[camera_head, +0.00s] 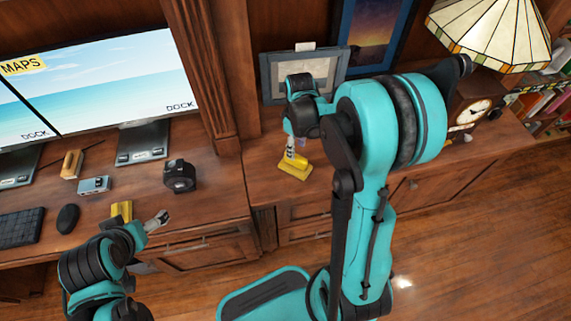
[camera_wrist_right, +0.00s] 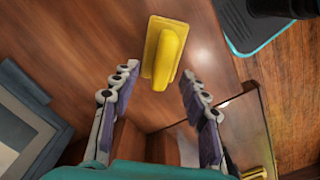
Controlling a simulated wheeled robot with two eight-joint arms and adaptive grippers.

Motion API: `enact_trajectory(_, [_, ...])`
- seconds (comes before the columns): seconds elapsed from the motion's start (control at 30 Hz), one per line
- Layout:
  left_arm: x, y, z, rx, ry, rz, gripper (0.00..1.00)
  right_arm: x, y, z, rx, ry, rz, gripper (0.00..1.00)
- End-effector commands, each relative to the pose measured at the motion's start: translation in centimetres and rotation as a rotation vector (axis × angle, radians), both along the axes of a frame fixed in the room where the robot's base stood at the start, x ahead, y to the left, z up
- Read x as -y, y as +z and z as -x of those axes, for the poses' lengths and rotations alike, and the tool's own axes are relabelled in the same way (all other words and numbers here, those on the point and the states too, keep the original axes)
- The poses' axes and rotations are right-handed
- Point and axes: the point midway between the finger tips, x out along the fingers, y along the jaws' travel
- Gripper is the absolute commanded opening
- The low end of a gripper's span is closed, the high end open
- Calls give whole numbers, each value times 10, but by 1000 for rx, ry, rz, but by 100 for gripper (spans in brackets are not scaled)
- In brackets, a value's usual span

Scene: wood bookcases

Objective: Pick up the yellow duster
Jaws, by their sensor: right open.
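The yellow duster (camera_head: 295,170) lies on the wooden cabinet top, in front of a picture frame. In the right wrist view the duster (camera_wrist_right: 165,50), a flat block with a raised handle, lies just beyond the fingertips. My right gripper (camera_head: 297,146) points down over the duster and hides part of it.
Monitors (camera_head: 120,85), a black tape dispenser (camera_head: 180,176) and a mouse (camera_head: 68,218) stand on the desk at left. A grey picture frame (camera_head: 266,80) stands behind the duster. A clock (camera_head: 468,116) and a stained-glass lamp (camera_head: 490,35) are to the right. Bare cabinet top surrounds the duster.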

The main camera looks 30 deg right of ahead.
Motion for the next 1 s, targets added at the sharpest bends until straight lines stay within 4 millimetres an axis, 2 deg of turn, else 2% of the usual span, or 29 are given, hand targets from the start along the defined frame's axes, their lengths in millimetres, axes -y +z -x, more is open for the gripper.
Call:
enact_trajectory(0.1, [0,-8,0,0,0,0,92,0,-16,0,1,-1,1,45])
enact_trajectory(0.27, [0,-16,0,0,0,0,92,-2,-30,2,1,-1,0,45])
enact_trajectory(0.5, [0,-36,0,0,0,0,92,-4,-67,4,2,-2,1,45])
enact_trajectory(0.77, [0,-36,0,0,0,0,92,-4,-69,5,2,-2,1,45])
enact_trajectory(0.93, [0,-36,0,0,0,0,92,-4,-68,5,2,-2,1,0])
enact_trajectory(1.0, [0,-36,0,0,0,0,92,-4,-68,5,2,-2,1,0])
